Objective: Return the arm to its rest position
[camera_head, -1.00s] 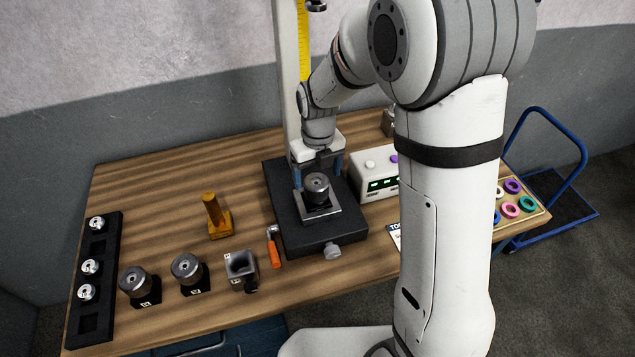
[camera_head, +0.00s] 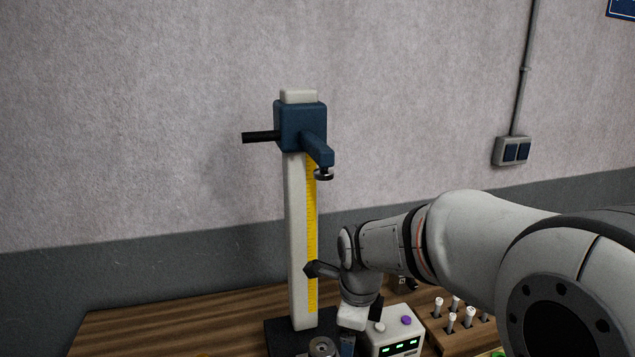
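My gripper (camera_head: 347,343) hangs low in the picture, at the right of the height-gauge column (camera_head: 298,240). One bluish finger shows; the rest is hidden or cut off by the lower edge, so its opening does not show. A grey metal cylinder (camera_head: 322,346) is seen at the bottom edge, on the dark stand base (camera_head: 283,333), left of my gripper and apart from it in the picture. My arm reaches in from the right.
The column carries a blue head (camera_head: 300,124) with a probe arm. A white box with green displays (camera_head: 398,335) stands right of my gripper. A wooden rack of white-topped pins (camera_head: 440,338) is further right. A wall switch box (camera_head: 512,151) is behind.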

